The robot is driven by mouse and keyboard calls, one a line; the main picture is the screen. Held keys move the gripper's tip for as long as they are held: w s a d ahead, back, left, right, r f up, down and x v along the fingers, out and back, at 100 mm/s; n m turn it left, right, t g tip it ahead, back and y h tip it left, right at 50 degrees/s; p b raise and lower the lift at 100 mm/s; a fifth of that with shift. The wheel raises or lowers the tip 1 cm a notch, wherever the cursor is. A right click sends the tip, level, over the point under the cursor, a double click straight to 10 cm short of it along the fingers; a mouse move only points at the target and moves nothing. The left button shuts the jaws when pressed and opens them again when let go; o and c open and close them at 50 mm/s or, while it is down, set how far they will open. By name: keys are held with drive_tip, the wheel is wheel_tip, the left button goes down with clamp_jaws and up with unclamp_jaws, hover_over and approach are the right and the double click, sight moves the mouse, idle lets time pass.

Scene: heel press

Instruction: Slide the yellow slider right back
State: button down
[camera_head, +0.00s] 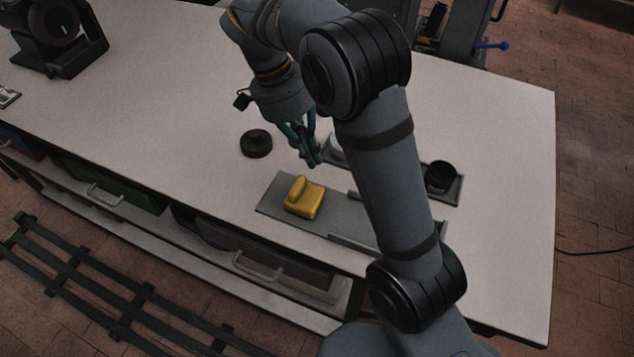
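The yellow slider (307,199) sits on a flat grey plate (271,207), towards the plate's left end. It has a raised lip on its left side. My gripper (316,161) is above and behind the slider, pointing down, and looks apart from it. Its greenish fingers appear close together, but I cannot tell whether they are open or shut. Nothing can be seen held in it. My arm crosses in front of the plate's right part and hides some of it.
A black round disc (256,143) lies on the white table (160,108) left of my gripper. A black cup-like part (439,178) stands on a small grey base to the right. A dark machine (56,32) stands at the far left. Drawers with handles (262,268) are below the front edge.

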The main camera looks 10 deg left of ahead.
drive_tip(key=m, duration=1.1)
hover_over(314, 196)
drive_tip(key=d, duration=0.3)
drive_tip(key=f, duration=0.8)
drive_tip(key=shift+s+a+f, duration=0.25)
drive_tip(key=shift+s+f, duration=0.05)
drive_tip(key=shift+a+f+p, duration=0.2)
drive_tip(key=shift+f+p, duration=0.05)
drive_tip(key=shift+p, duration=0.15)
drive_tip(key=shift+w+a+p, duration=0.2)
drive_tip(key=shift+a+p, duration=0.2)
drive_tip(key=shift+a, duration=0.2)
drive_tip(key=shift+w+a+p, duration=0.15)
drive_tip(key=shift+a+p, duration=0.25)
drive_tip(key=shift+a, duration=0.15)
drive_tip(key=shift+w+a+f, duration=0.15)
drive_tip(key=shift+a, duration=0.4)
drive_tip(key=shift+a, duration=0.1)
